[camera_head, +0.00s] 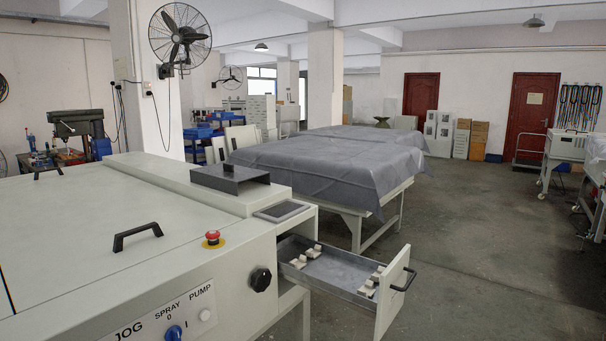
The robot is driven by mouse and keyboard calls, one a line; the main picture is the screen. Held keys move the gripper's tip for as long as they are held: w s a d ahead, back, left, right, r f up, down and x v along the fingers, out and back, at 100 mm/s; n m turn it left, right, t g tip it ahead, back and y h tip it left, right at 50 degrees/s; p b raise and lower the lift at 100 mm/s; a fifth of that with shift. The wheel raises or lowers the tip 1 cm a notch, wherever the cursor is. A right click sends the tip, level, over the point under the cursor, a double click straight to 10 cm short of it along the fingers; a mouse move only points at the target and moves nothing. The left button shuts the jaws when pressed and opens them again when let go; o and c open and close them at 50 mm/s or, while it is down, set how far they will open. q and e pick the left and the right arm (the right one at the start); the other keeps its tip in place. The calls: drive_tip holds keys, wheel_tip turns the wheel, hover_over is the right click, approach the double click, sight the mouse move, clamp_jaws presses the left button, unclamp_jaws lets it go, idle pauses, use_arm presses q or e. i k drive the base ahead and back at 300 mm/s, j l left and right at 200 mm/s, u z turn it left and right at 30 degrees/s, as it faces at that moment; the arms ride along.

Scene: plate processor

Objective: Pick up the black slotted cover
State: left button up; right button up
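Neither of my grippers shows in the head view, and nothing touches the cover.
An open drawer (345,262) with several small light blocks sticks out from the processor's right end. A black handle (138,236) and a red emergency button (212,239) stand up from the processor. A cloth-covered table (330,160) stands behind. Floor at right is clear.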

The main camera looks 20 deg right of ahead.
sight(222, 177)
drive_tip(key=z, duration=0.2)
drive_tip(key=i+l+z, duration=0.3)
drive_tip(key=l+z, duration=0.2)
drive_tip(key=i+l+z, duration=0.6)
drive_tip(key=i+z, duration=0.2)
drive_tip(key=z, duration=0.15)
drive_tip(key=i+l+z, duration=0.15)
drive_tip(key=i, duration=0.35)
drive_tip(key=i+z, duration=0.15)
drive_tip(key=i, duration=0.3)
drive_tip(key=i+j+u, duration=0.15)
drive_tip(key=i+u, duration=0.65)
drive_tip(key=i+l+u, duration=0.1)
drive_tip(key=i+u, duration=0.25)
drive_tip(key=i, duration=0.15)
drive_tip(key=i+l+u, duration=0.25)
drive_tip(key=i+u, duration=0.15)
